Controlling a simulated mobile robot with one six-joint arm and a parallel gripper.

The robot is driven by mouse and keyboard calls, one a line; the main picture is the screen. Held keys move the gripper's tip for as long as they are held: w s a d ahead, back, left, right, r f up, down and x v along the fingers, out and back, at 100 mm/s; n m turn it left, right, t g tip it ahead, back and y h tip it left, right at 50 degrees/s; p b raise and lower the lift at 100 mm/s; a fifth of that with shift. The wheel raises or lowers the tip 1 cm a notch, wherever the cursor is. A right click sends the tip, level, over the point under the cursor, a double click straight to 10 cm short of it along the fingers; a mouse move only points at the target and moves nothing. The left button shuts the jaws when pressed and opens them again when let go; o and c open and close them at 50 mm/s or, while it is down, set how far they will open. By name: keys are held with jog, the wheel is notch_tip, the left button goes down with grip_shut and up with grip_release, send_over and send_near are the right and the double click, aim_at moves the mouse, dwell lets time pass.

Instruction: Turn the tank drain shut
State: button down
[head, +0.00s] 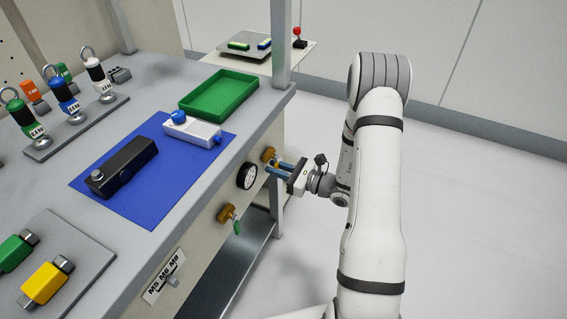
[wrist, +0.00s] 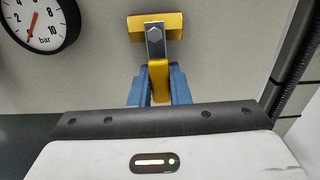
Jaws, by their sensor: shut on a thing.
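A brass-yellow valve (wrist: 156,25) is on the pale front panel, at the top middle of the wrist view. In the head view this valve (head: 269,153) is at the bench's right end. Its grey lever with a yellow grip (wrist: 158,78) points down in the wrist view, crosswise to the valve body. My gripper (wrist: 157,88) has its blue fingers shut on the yellow grip, one on each side. In the head view my gripper (head: 278,169) reaches the valve from the right. No label shows which valve is the tank drain.
A round gauge (head: 247,176) sits left of the held valve; its needle points low. A second brass valve with a green handle (head: 236,226) is further left on the panel. A bench post (head: 281,45) rises behind. The floor at right is clear.

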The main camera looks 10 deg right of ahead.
jog(key=shift+s+a, duration=0.2)
dwell(0.4)
jog(key=c, duration=1.4)
grip_release()
jog(key=shift+o, duration=0.2)
jog(key=shift+w, duration=0.1)
jog(key=v, duration=0.8)
jog(key=shift+p, duration=0.45)
